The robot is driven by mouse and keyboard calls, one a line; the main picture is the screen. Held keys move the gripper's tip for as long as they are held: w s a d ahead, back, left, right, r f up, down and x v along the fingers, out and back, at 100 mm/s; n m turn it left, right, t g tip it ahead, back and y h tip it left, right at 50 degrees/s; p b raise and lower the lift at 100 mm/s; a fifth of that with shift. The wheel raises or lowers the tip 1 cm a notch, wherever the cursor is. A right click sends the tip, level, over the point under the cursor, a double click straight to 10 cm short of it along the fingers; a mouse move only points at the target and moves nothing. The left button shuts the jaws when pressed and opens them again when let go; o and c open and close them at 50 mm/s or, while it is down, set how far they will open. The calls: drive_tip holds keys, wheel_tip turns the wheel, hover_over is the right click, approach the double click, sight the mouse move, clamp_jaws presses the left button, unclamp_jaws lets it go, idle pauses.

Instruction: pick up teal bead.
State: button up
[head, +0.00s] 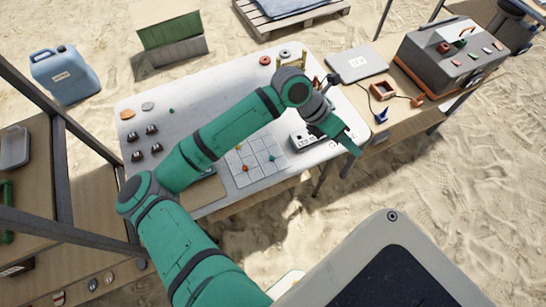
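A small teal bead (272,158) lies on the right part of a pale gridded tray (257,178) on the white table. Another small green-teal piece (171,110) lies on the left part of the table; at this size I cannot tell if it is a bead too. A red bead (245,168) and a small orange-yellow piece (239,148) are also on the tray. My gripper (352,143) is over the table's right end, well to the right of the tray and apart from the teal bead. Its finger opening is too small to judge.
Several dark pieces (151,130) sit at the table's left. Red and grey rings (265,60) lie at the back. A wooden bench (402,110) adjoins on the right. The table's back middle is clear.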

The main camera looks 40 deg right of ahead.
drive_tip(key=w+a+f+t+y, duration=0.3)
drive_tip(key=w+a+f, duration=0.15)
drive_tip(key=w, duration=0.25)
drive_tip(key=t+y, duration=0.2)
drive_tip(key=t, duration=0.1)
hover_over(272, 157)
drive_tip(key=f, duration=0.2)
drive_tip(key=shift+f, duration=5.1)
clamp_jaws()
